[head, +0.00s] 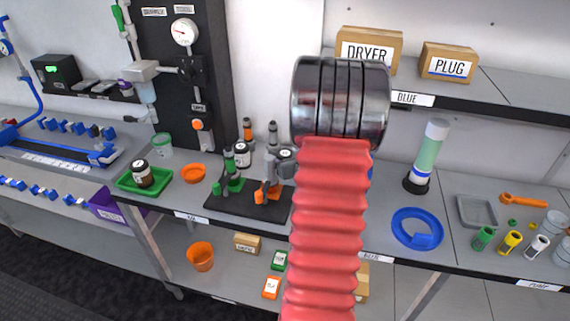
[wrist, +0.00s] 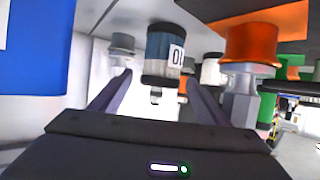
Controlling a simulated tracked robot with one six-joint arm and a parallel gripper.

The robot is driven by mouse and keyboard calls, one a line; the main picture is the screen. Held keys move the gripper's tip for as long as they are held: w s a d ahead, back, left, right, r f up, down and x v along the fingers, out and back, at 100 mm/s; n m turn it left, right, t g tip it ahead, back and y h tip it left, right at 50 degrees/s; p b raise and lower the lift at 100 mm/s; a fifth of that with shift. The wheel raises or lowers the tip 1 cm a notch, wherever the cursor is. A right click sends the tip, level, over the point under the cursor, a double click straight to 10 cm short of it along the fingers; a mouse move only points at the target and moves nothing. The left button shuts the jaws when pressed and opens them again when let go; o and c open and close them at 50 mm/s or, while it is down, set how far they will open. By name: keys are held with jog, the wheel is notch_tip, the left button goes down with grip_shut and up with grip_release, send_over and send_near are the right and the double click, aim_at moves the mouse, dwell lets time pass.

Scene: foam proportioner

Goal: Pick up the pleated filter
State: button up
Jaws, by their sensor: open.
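I cannot single out a pleated filter with certainty in either view. My gripper (wrist: 157,84) is open in the wrist view, with its two dark fingers apart and nothing visibly held. Beyond and between the fingertips is a dark jar (wrist: 165,55) with a label that reads upside down. A grey knob-like part (wrist: 122,48) shows near the left finger, and an orange cap on a grey fitting (wrist: 250,45) shows to the right. In the head view my arm hides the gripper and part of the bench behind it.
A black stand with valve fittings (head: 232,206) lies left of my arm. A green tray (head: 128,181) with a jar is farther left. To the right are a clear greenish column (head: 428,150), a blue ring (head: 416,245) and a grey tray (head: 468,218). Boxes (head: 448,62) stand on the upper shelf.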

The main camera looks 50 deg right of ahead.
jog(key=shift+c, duration=0.5)
jog(key=c, duration=1.1)
